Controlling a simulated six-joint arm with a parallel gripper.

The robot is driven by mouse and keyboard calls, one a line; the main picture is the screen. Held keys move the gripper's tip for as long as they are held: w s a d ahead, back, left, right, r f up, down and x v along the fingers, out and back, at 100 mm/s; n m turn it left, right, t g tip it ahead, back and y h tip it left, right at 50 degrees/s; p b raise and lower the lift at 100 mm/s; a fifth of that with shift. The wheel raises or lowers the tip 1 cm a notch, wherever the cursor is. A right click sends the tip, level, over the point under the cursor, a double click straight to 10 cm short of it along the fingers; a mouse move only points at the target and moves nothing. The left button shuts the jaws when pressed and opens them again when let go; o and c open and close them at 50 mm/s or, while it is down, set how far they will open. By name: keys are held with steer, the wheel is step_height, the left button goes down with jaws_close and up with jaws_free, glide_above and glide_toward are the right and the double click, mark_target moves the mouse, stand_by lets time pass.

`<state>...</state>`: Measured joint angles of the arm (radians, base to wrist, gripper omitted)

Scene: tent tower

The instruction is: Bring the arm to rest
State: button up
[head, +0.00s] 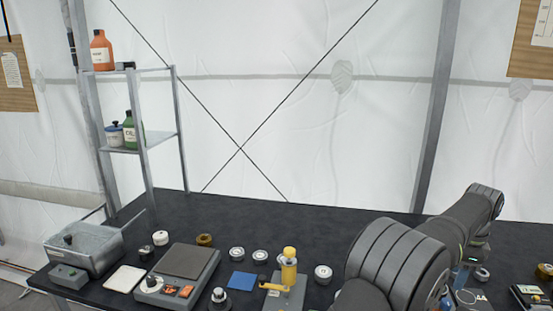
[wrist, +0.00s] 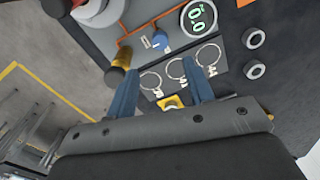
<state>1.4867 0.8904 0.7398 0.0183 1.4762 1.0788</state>
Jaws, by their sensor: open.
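My gripper (wrist: 160,70) shows in the wrist view with its two blue fingers apart and nothing between them. Beyond the fingertips is a dark panel (wrist: 225,62) with several outlined circles and a round display (wrist: 199,17) reading about 0.0 in green. I cannot tell the height of the fingers above it. In the head view my arm reaches across the right side, and part of the gripper (head: 464,272) hangs down near the right of the table, partly hidden by my arm.
The black table (head: 300,222) holds a scale (head: 180,275), a metal basin (head: 85,248), a yellow-topped device (head: 288,275), a blue pad (head: 242,280) and several round pieces. A shelf (head: 155,143) with bottles stands at the back left. The table's back middle is clear.

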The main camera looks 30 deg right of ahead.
glide_toward(446, 301)
step_height(446, 301, down, 9)
steer(key=shift+d+f, duration=0.1)
steer(key=shift+d, duration=0.05)
steer(key=shift+r+n, duration=0.2)
steer(key=shift+n, duration=0.6)
steer(key=n, duration=0.5)
steer(key=shift+s, duration=0.1)
steer(key=n, duration=0.8)
steer(key=shift+y, duration=0.3)
steer(key=shift+n, duration=0.3)
